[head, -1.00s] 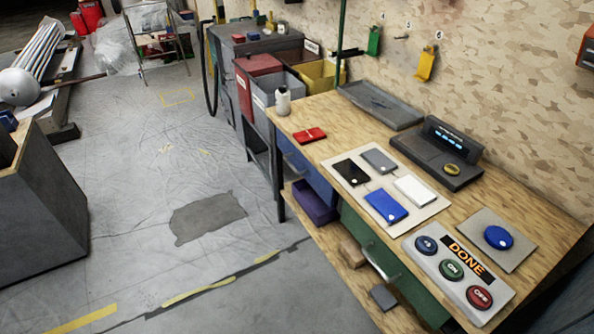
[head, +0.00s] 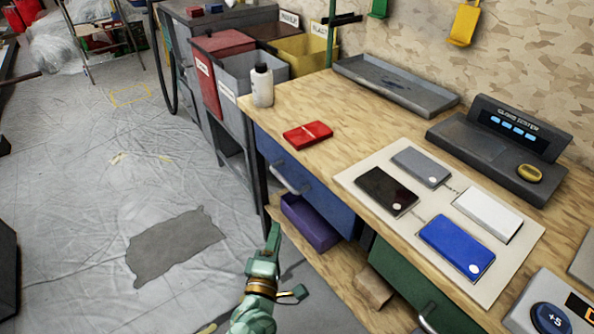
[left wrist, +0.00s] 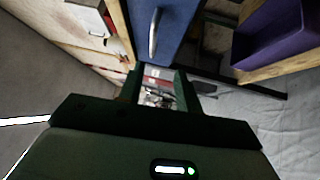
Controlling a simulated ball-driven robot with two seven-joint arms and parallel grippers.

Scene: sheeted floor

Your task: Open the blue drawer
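The blue drawer (head: 325,203) sits under the left part of the wooden workbench (head: 330,110) and looks shut, its front flush with the bench. Its silver bar handle (head: 291,180) faces the open floor. In the left wrist view the blue front (left wrist: 176,30) and the handle (left wrist: 154,34) are at the top, ahead of the fingers. My left gripper (head: 273,240) is below and in front of the handle, apart from it. In the left wrist view its two fingers (left wrist: 159,88) are spread with nothing between them. My right gripper is in neither view.
A purple open bin (head: 310,222) lies on the shelf below the blue drawer. A green drawer (head: 415,290) is to the right. A white bottle (head: 262,86) and red box (head: 307,135) stand on the bench.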

